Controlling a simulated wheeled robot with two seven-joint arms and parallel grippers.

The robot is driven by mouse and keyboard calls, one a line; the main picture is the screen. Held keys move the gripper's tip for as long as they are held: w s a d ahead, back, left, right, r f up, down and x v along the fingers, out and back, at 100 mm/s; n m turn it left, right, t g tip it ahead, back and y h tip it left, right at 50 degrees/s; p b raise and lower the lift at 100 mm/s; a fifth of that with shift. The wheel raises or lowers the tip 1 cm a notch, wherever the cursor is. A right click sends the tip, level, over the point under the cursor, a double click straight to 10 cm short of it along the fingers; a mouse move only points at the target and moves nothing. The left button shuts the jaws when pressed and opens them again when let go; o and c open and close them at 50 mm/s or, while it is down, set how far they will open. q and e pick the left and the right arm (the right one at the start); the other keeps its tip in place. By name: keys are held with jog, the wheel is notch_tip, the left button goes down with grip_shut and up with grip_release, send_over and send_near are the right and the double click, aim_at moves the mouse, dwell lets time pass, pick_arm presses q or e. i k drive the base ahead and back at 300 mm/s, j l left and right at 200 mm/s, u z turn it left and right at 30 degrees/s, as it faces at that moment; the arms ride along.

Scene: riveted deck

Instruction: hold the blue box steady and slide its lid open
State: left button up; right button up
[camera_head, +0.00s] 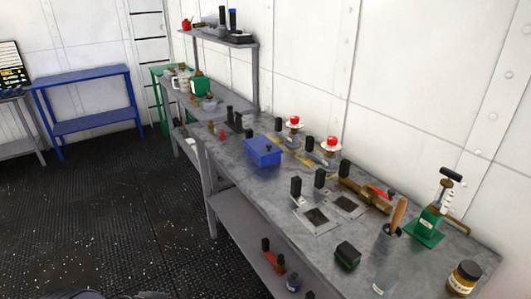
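The blue box (262,154) sits upright on the grey metal workbench (228,167), a little back from its left edge. Its top is blue with a small dark knob on it, and the lid looks shut. The seam between lid and box is too small to make out. Neither of my grippers shows in this view. Dark shapes at the bottom left edge may be parts of my own body.
Black upright blocks and red-topped fittings (331,146) stand behind and right of the box. A brass valve (364,195), a green hand pump (427,225) and a jar (463,277) are further right. The bench around the box's front is clear. Dark open floor lies left.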

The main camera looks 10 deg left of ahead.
aim_at(262, 146)
jog(key=i+j+z, duration=0.15)
jog(key=z, duration=0.2)
jog(key=i+j+z, duration=0.1)
jog(key=j+z, duration=0.65)
jog(key=i+l, duration=0.05)
jog(key=l, duration=0.05)
